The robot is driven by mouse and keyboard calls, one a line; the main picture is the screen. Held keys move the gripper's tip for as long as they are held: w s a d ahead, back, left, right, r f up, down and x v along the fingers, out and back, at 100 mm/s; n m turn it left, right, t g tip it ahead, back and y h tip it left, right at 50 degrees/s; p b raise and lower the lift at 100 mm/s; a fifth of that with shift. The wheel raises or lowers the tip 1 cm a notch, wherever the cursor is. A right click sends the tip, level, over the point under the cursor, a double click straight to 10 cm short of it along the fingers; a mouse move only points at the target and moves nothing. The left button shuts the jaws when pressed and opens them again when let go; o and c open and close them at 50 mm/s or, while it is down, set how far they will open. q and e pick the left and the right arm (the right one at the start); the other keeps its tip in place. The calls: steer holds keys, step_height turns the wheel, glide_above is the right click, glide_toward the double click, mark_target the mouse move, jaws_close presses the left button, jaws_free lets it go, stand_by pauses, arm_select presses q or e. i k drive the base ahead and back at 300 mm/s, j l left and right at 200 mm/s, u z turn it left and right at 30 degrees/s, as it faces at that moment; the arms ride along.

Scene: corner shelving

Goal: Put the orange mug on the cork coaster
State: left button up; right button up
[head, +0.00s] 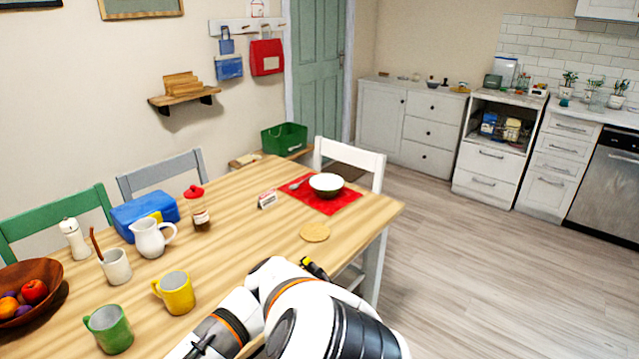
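I see no mug that is clearly orange. A yellow mug (175,292) stands upright on the table's near side, and a green mug (108,328) stands left of it and closer to me. The round cork coaster (314,232) lies bare on the table near its right end. My white arm with orange rings covers the bottom middle of the head view and hides part of the near table. A small dark and yellow piece (315,268) sticks out past this arm; I cannot tell what it is. No gripper fingers show clearly, and my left gripper is out of view.
Left on the wooden table (240,240) stand a fruit bowl (52,268), a utensil pot (117,267), a white pitcher (149,240) and a blue box (135,214). A bowl (326,184) sits on a red mat (345,201) behind the coaster. The table around the coaster is clear.

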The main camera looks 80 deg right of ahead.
mark_target(310, 230)
steer(key=k+l+z, duration=0.1)
steer(key=l, duration=0.2)
steer(key=k+l, duration=0.2)
steer(key=l, duration=0.15)
steer(key=k+l+z, duration=0.15)
steer(key=l, duration=0.2)
steer(key=k+l+z, duration=0.1)
steer(key=l, duration=0.25)
steer(key=k+l+z, duration=0.1)
steer(key=l, duration=0.25)
steer(key=k+l, duration=0.15)
steer(key=l, duration=0.2)
steer(key=z, duration=0.05)
